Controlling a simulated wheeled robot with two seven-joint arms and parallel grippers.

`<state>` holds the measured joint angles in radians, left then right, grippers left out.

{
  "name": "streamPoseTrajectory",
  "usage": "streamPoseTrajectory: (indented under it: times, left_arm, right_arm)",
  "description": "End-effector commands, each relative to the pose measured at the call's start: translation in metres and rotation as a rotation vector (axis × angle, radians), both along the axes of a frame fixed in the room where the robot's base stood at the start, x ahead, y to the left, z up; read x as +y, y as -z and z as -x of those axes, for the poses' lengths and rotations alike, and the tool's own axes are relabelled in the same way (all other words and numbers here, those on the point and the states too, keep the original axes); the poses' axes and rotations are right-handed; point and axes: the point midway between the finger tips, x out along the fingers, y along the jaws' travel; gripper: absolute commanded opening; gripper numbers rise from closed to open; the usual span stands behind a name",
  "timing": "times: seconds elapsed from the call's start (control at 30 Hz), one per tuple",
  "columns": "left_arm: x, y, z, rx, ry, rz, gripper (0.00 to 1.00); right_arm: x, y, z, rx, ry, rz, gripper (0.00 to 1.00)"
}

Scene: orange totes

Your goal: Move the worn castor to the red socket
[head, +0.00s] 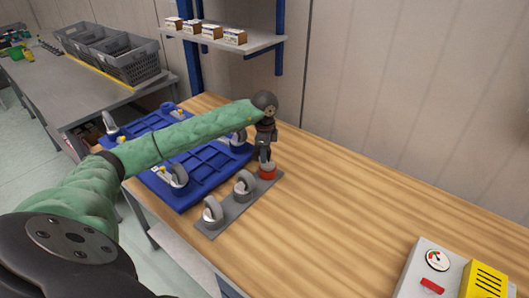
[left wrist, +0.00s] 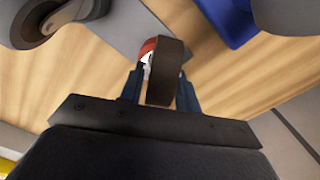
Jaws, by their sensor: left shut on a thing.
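My left gripper (head: 265,149) points down at the far end of a grey plate (head: 225,216). It is shut on a castor, the worn one as far as I can tell, whose dark wheel (left wrist: 166,72) shows between the fingers in the left wrist view. The red socket (head: 268,174) is directly under the gripper at the plate's far end. Its red edge (left wrist: 148,47) shows beside the wheel in the left wrist view. The castor is at the socket, but I cannot tell whether it is fully seated. My right gripper is not in view.
Two grey castors, a near one (head: 212,212) and a middle one (head: 244,184), stand on the plate. A blue tray (head: 186,203) with several castors lies to the left, under my arm. A control box (head: 418,268) stands at right. The wooden table's middle is clear.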

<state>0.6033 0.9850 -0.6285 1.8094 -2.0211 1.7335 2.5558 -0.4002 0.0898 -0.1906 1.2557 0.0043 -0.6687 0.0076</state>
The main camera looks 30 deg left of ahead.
Motion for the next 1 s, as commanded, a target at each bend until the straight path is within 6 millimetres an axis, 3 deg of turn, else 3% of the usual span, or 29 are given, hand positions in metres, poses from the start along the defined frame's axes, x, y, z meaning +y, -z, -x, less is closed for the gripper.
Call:
streamPoseTrajectory:
  times: [0.9,0.93,1.0]
  left_arm:
    - [0.0001,0.0047,-0.0002,-0.001,0.0,0.0,0.0]
    - [0.0001,0.0043,-0.0002,-0.001,0.0,0.0,0.36]
    - [0.0,0.0042,-0.0002,-0.001,0.0,0.0,0.5]
  right_arm:
    - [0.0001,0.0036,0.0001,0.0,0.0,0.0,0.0]
    - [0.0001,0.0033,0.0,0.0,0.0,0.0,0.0]
    - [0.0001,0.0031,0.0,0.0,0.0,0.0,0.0]
